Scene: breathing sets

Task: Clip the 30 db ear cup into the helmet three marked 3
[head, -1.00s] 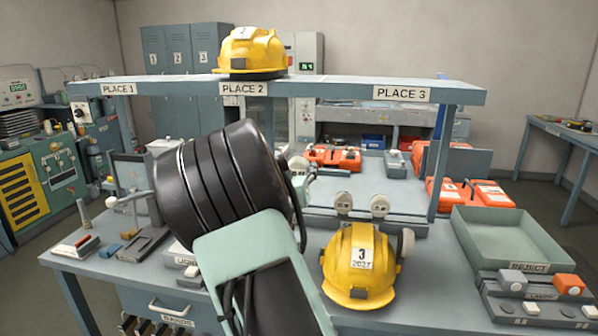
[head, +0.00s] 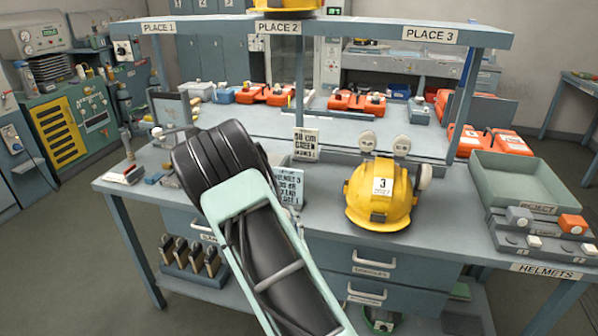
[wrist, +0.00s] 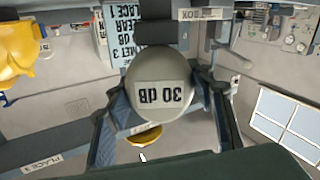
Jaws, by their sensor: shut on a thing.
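The yellow helmet marked 3 (head: 380,193) stands on the bench in the head view, with a pale ear cup (head: 424,176) at its right side. My gripper (wrist: 162,80) is shut on a grey ear cup labelled 30 dB (wrist: 160,98), whose lettering appears upside down in the wrist view. The cup sits between the two fingers, clear of the helmet. Part of a yellow helmet (wrist: 14,55) shows at the left edge of the wrist view. In the head view my own arm hides the gripper and held cup.
Two pale ear cups (head: 384,143) stand behind the helmet. Printed cards (head: 289,186) stand to its left. A green reject tray (head: 528,180) and a button box (head: 540,233) lie to the right. The labelled shelf (head: 330,29) crosses above the bench.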

